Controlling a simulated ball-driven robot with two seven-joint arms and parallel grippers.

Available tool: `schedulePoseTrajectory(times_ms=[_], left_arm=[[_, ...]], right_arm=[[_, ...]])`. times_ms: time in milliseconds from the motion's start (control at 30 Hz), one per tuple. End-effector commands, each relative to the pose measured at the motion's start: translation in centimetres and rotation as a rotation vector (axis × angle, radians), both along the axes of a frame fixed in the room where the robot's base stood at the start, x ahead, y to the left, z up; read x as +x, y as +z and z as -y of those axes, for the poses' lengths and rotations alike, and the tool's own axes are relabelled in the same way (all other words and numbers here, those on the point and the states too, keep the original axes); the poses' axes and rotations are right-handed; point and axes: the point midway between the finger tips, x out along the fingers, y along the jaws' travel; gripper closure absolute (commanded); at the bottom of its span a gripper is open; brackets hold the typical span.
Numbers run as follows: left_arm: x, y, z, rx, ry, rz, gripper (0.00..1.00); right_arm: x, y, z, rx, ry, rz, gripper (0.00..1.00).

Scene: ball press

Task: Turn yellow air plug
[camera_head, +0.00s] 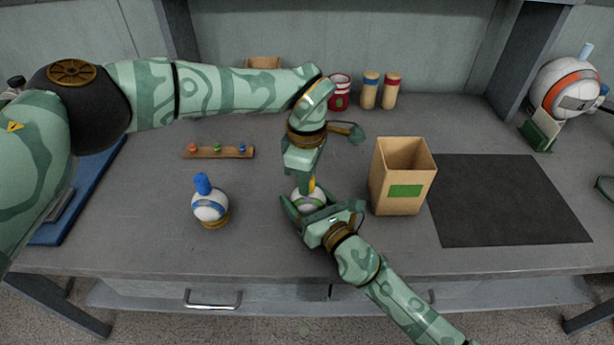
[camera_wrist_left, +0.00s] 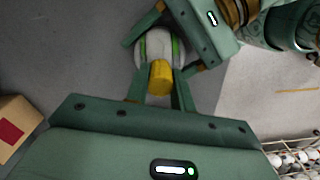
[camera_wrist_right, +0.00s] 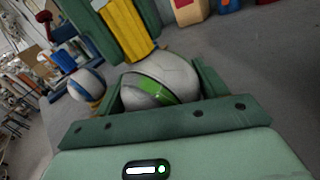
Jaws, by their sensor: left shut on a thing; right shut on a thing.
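A white ball with a green stripe (camera_head: 307,202) sits at the middle of the table; it also shows in the right wrist view (camera_wrist_right: 172,78). Its yellow air plug (camera_wrist_left: 160,78) stands on top and shows as a yellow strip in the right wrist view (camera_wrist_right: 128,28). My right gripper (camera_head: 318,204) is shut on the ball, with one finger on each side. My left gripper (camera_head: 309,185) reaches down from above and is shut on the yellow plug. In the head view the fingers hide most of the plug and part of the ball.
A box with a green label (camera_head: 403,170) stands close on the right, beside a dark mat (camera_head: 505,200). A blue-striped ball with a blue plug (camera_head: 209,206) stands on the left. A strip with small coloured pegs (camera_head: 218,152) lies behind it. Jars (camera_head: 370,90) stand at the back.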

Motion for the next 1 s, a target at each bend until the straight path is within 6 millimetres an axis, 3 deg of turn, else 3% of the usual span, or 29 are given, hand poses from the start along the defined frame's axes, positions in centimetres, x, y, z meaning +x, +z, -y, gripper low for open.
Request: schedulePoseTrajectory(times_ms=[33,400,1000], left_arm=[[0.23,0.45,0.07,-0.003,-0.032,0.007,0.99],[0.28,0.47,0.08,-0.003,-0.244,0.009,0.99],[0.32,0.49,0.07,-0.003,-0.305,0.010,0.99]], right_arm=[[-0.24,-0.88,0.19,-0.010,0.001,-0.017,0.52],[-0.27,-0.90,0.15,-0.009,0.002,-0.017,0.52],[-0.29,-0.92,0.11,-0.009,0.003,-0.018,0.52]])
